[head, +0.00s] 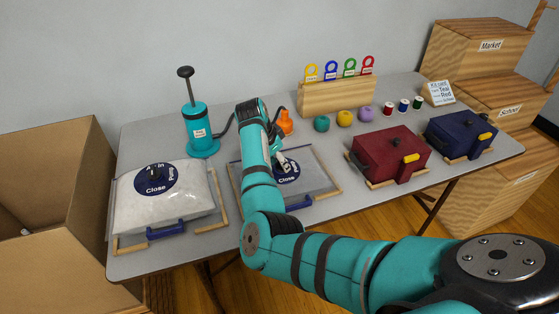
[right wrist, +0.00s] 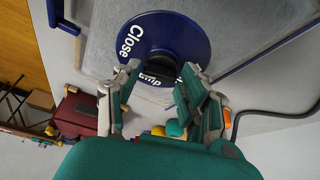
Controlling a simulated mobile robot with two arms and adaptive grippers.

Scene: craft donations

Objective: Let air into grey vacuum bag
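The grey vacuum bag (head: 318,182) lies flat in a wooden frame at the middle of the table, partly hidden by my right arm. Its round blue valve disc (right wrist: 195,30) shows "Close" and part of "Pump" in the right wrist view; the other lettering is hidden. A dark valve knob (right wrist: 161,64) is at the disc's middle. My right gripper (right wrist: 161,72) is at the disc, its fingers apart on either side of the knob. I cannot tell whether they touch it. It also shows over the bag in the head view (head: 284,168). My left gripper is not in view.
A puffed white bag (head: 140,205) with a similar disc (head: 157,180) lies left. Behind stand a teal pump (head: 201,130) with a hose and an orange nozzle (head: 285,122). Maroon (head: 388,152) and navy (head: 460,133) packs lie right. A cardboard box (head: 60,170) stands left.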

